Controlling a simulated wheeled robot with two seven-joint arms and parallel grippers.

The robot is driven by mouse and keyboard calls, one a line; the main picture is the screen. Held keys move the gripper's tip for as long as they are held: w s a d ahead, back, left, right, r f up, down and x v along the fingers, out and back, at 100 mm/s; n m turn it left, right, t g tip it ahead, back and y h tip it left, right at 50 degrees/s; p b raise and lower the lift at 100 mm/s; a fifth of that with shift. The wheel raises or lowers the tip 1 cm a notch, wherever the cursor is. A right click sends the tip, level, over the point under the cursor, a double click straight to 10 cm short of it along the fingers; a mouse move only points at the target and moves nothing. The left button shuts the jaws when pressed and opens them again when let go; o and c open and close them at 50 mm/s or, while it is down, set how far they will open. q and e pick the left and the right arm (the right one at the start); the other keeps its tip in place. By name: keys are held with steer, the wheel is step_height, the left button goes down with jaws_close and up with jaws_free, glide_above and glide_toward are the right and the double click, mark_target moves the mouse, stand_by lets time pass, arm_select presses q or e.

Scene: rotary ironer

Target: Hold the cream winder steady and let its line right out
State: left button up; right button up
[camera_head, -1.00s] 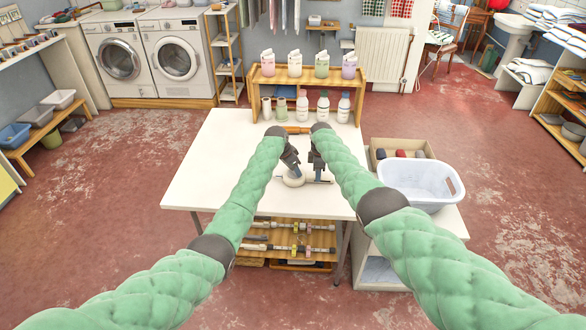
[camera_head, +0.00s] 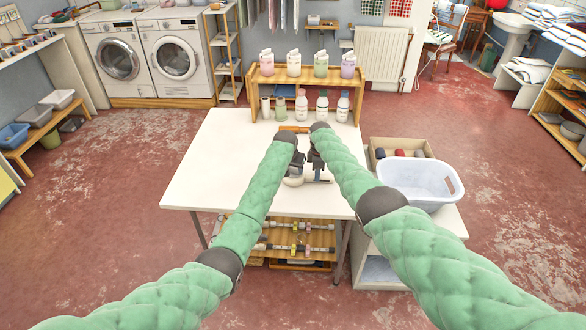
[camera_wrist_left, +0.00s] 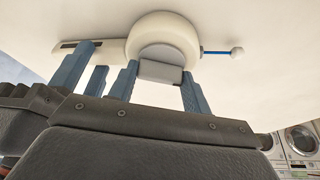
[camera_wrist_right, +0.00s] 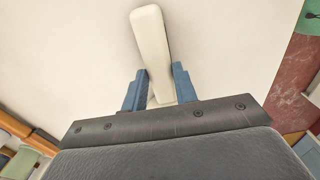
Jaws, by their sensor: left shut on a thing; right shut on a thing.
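The cream winder (camera_head: 293,181) is on or just above the white table, partly hidden by my left gripper (camera_head: 298,168). My left gripper (camera_wrist_left: 160,74) is shut on a small grey block (camera_wrist_left: 160,72) at the body's edge. My right gripper (camera_head: 317,166) is close beside the left one. In the right wrist view it (camera_wrist_right: 158,72) is shut on a long cream bar (camera_wrist_right: 150,35). I cannot tell how much line is out.
The white table (camera_head: 215,165) is clear to the left. An orange-brown item (camera_head: 293,129) lies behind my grippers. A wooden shelf with bottles (camera_head: 307,84) stands at the back. A white basket (camera_head: 420,182) and a box (camera_head: 388,148) are at the right.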

stand_by(0.3)
arm_select(q)
steer(key=o, duration=1)
steer(key=v, duration=1.2)
